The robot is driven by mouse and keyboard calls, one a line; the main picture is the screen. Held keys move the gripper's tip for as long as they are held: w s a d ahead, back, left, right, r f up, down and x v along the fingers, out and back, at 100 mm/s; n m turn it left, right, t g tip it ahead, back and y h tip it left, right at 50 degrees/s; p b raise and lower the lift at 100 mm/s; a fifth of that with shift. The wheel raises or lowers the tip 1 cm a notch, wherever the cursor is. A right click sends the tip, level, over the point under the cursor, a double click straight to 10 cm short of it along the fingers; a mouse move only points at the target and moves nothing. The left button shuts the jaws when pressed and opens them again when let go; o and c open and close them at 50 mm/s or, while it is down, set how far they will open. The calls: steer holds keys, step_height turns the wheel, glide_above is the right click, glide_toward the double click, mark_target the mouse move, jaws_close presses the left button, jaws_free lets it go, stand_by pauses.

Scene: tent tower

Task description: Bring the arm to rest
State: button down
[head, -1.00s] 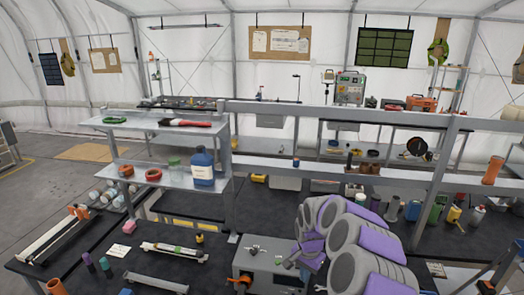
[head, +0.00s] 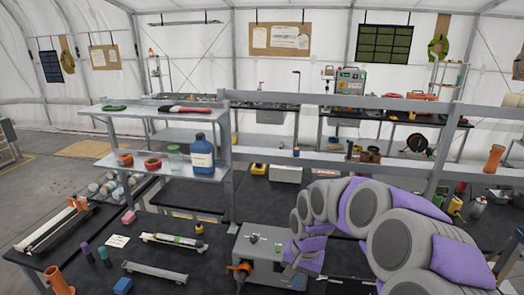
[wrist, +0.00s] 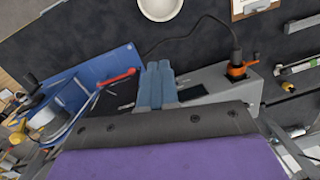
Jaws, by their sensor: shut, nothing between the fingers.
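My arm, in a grey and purple padded cover, arches over the right half of the black workbench in the head view. It comes down beside a grey metal box (head: 258,250). In the wrist view my gripper (wrist: 157,72) shows as two blue-grey fingers pressed together, with nothing between them. They lie in front of a grey surface, and I cannot tell whether they touch it. In the head view the gripper's tip is hard to make out among the arm's folds.
A two-level shelf (head: 160,121) stands left of the arm, with a blue bottle (head: 202,158) on its lower level. An orange-handled plug (wrist: 240,70) is right of the gripper in the wrist view. A blue panel (wrist: 112,68) is on its left. A grey rail crosses behind the arm.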

steer(key=s+d+f+n+b, duration=0.1)
steer(key=s+b, duration=0.2)
steer(key=s, duration=0.8)
steer(key=s+d+f+n+g+b, duration=0.1)
steer(key=s+d+f+b, duration=0.1)
steer(key=s, duration=0.8)
steer(key=s+d+f+n+h+b, duration=0.1)
steer(key=s+b, duration=0.4)
steer(key=s, duration=0.6)
steer(key=shift+s+d+f+n, duration=0.3)
steer(key=shift+s+n, duration=0.05)
steer(key=shift+n, duration=0.15)
